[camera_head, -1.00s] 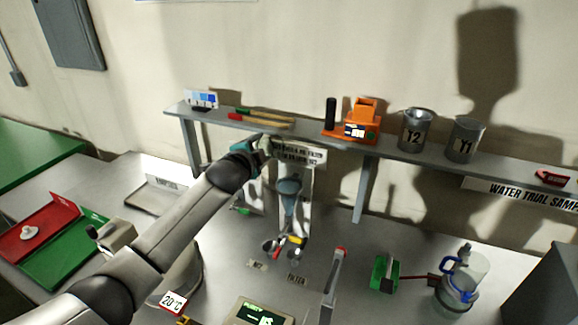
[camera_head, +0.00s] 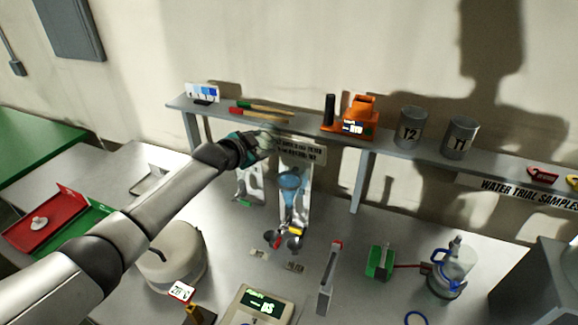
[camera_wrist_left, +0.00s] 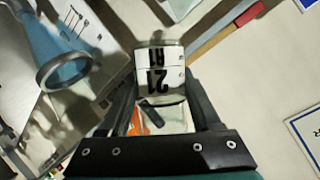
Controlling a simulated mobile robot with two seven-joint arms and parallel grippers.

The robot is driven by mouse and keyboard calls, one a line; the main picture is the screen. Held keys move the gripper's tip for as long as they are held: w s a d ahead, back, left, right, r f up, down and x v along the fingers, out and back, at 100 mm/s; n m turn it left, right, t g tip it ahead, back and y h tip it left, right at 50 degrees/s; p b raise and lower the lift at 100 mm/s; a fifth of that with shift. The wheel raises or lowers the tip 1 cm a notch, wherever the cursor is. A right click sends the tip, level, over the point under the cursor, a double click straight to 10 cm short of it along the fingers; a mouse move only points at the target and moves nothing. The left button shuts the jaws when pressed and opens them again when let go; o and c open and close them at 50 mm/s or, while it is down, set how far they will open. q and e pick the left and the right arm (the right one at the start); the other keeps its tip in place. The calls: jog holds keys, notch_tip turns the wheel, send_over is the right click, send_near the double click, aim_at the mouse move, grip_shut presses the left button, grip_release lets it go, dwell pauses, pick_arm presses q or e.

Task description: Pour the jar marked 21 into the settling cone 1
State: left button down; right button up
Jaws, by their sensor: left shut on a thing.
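My left gripper (camera_head: 262,143) is at the shelf's front edge, above and left of a blue cone (camera_head: 290,182) on a stand. Its fingers are shut on a clear jar (camera_wrist_left: 160,62) with a white label reading 21, upside down in the left wrist view. In the head view the jar is small and partly hidden by the gripper. A blue cone (camera_wrist_left: 62,65) shows at the left of the wrist view, apart from the jar. A second white stand (camera_head: 249,185) is left of the first. I cannot read which cone is 1. My right gripper is out of view.
The shelf (camera_head: 215,118) runs behind the stands and carries sticks (camera_head: 262,109), an orange meter (camera_head: 352,120) and grey cans (camera_head: 411,127). A scale (camera_head: 258,307), an upright grey post (camera_head: 329,280) and a jug (camera_head: 452,268) stand on the bench.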

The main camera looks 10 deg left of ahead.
pick_arm(q)
jog(key=shift+w+a+r+n+h+b, duration=0.15)
jog(key=shift+a+r+n+h+b, duration=0.25)
jog(key=shift+b, duration=0.4)
jog(key=n+b, duration=0.1)
jog(key=b, duration=0.1)
jog(key=a+r+n+h+b, duration=0.1)
jog(key=b, duration=0.2)
jog(key=shift+w+a+g+h, duration=0.3)
jog(key=shift+w+g, duration=0.05)
jog(key=shift+g, duration=0.05)
jog(key=shift+w+a+r+n+h+b, duration=0.15)
jog(key=shift+a+r+n+h+b, duration=0.3)
jog(key=shift+r+n+b, duration=0.5)
notch_tip(320, 180, up, 9)
jog(key=p, duration=0.6)
jog(key=s+a+r+p, duration=0.1)
jog(key=s+a+p, duration=0.2)
jog(key=s, duration=1.2)
jog(key=p, duration=0.3)
jog(key=shift+s+r+p, duration=0.25)
jog(key=shift+s+p, duration=0.05)
jog(key=shift+s, duration=0.1)
jog(key=shift+f, duration=0.1)
